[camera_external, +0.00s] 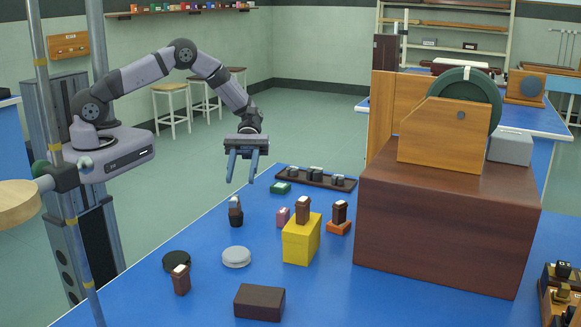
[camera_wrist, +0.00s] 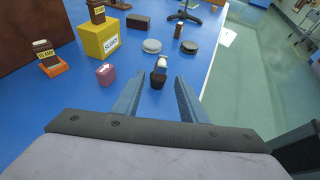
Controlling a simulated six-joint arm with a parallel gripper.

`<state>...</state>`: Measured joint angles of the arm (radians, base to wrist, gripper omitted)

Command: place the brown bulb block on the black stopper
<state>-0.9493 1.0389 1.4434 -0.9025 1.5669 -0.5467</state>
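My gripper (camera_external: 240,180) is open and empty, high above the table; its fingers also show in the wrist view (camera_wrist: 159,82). Several brown blocks are in view, and I cannot tell which is the bulb block. One brown block (camera_external: 181,282) stands beside a flat black disc (camera_external: 176,261). Another brown block (camera_external: 303,207) is on the yellow box (camera_external: 297,245), and a third brown block (camera_external: 339,211) is on an orange base (camera_external: 338,228). A small dark piece with a grey top (camera_external: 235,212) shows between the fingertips in the wrist view (camera_wrist: 158,77). The black stopper may be the disc or this piece's base.
A white disc (camera_external: 236,257), pink block (camera_external: 283,216), dark brown box (camera_external: 259,303) and green piece (camera_external: 281,188) stand on the blue table. A dark rack (camera_external: 325,182) lies behind. A large brown cabinet (camera_external: 445,230) blocks the right. The front left is mostly clear.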

